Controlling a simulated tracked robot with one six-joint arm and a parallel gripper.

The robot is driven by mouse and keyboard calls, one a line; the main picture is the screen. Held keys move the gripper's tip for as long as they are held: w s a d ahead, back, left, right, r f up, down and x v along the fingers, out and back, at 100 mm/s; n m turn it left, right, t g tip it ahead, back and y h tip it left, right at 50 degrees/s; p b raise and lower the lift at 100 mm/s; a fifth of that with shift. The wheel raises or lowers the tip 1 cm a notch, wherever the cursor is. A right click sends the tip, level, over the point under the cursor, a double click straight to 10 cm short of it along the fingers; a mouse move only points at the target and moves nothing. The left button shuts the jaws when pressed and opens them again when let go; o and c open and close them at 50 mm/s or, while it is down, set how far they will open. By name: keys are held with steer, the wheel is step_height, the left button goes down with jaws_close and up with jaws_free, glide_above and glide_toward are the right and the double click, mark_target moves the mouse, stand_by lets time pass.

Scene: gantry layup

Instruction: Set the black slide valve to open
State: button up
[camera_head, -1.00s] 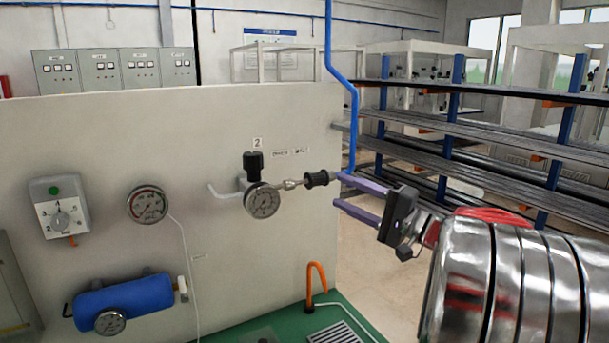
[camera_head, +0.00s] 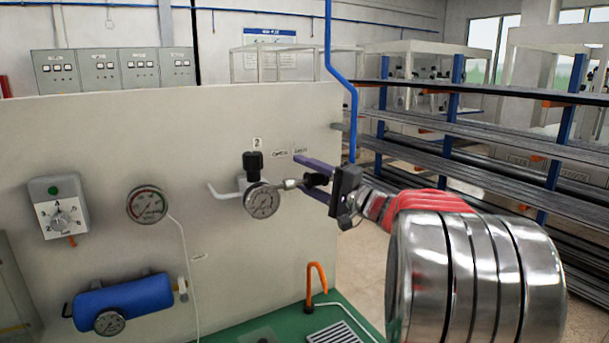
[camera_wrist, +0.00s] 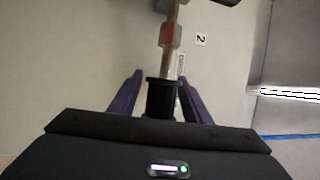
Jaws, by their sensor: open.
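The black slide valve is a ribbed black sleeve (camera_head: 316,179) on a thin metal pipe, to the right of a round gauge (camera_head: 262,201). In the wrist view the sleeve (camera_wrist: 161,100) lies between my two purple fingers, with a gap on each side. A reddish part (camera_wrist: 170,34) shows on the pipe beyond it. My gripper (camera_head: 300,174) is open around the sleeve, one finger above and one below; I see no contact. The far end of the sleeve is partly hidden by my gripper in the head view.
The light panel (camera_head: 110,260) also carries a black knob (camera_head: 253,161), another gauge (camera_head: 147,204), a dial box (camera_head: 59,207) and a blue tank (camera_head: 124,296). A blue pipe (camera_head: 341,78) drops behind my gripper. Pipe racks (camera_head: 470,130) stand at the right.

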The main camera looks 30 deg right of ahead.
steer(key=shift+c, duration=0.6)
jaws_close()
steer(key=shift+f, duration=0.1)
